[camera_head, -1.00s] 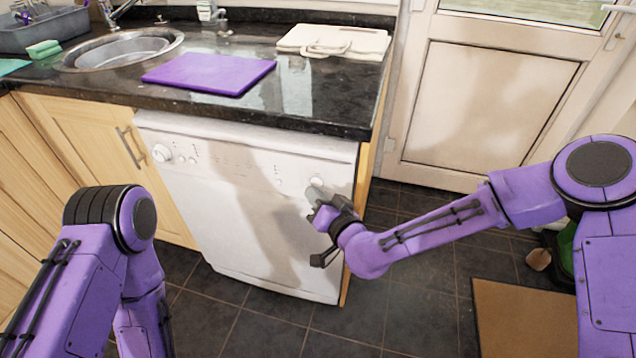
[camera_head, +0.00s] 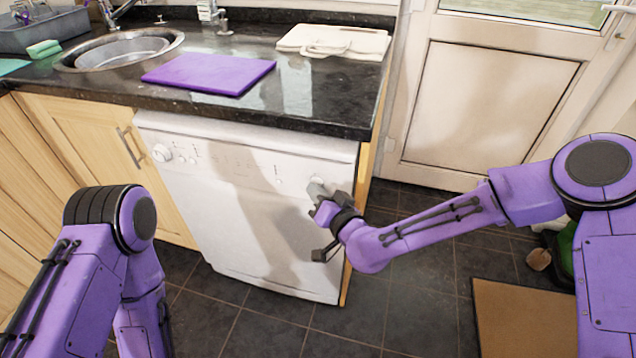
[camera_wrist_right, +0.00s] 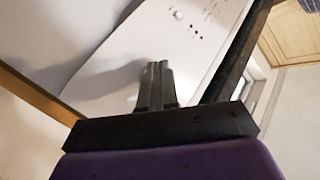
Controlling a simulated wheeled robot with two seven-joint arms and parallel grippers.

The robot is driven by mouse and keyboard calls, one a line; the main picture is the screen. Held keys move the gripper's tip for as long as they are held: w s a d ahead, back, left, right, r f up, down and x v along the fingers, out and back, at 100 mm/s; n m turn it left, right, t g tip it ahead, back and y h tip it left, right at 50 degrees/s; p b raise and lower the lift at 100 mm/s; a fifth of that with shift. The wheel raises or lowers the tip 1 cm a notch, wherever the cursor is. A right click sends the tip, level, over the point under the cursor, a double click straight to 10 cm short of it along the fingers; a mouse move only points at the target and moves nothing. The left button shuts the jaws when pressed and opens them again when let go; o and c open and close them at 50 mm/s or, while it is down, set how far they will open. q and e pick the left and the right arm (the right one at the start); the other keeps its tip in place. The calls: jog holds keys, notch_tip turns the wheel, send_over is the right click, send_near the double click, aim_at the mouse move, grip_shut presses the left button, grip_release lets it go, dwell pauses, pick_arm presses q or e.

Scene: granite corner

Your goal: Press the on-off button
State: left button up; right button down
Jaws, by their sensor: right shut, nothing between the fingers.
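The white dishwasher (camera_head: 230,235) stands under the counter, with its control panel along the top edge. A large round dial (camera_head: 161,153) and small buttons are at the panel's left. A pale round button (camera_head: 317,181) is at the panel's right end, partly hidden by my right gripper (camera_head: 317,190). The right gripper is shut and empty, its tips at or just below that button; I cannot tell whether they touch it. In the right wrist view the closed fingers (camera_wrist_right: 157,68) point at the white front (camera_wrist_right: 110,50). My left gripper is not in view; only its arm shows.
A dark granite counter (camera_head: 300,113) overhangs the panel and holds a purple board (camera_head: 208,73) and white boards (camera_head: 335,40). A sink (camera_head: 120,48) is at the left. The tiled floor (camera_head: 420,300) is clear before the dishwasher; a brown mat (camera_head: 525,315) lies at the right.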

dwell(0.3)
jog(key=shift+s+a, duration=0.15)
jog(key=shift+s, duration=0.4)
jog(key=s+a, duration=0.2)
jog(key=s, duration=0.3)
jog(key=shift+s, duration=0.35)
dwell(1.0)
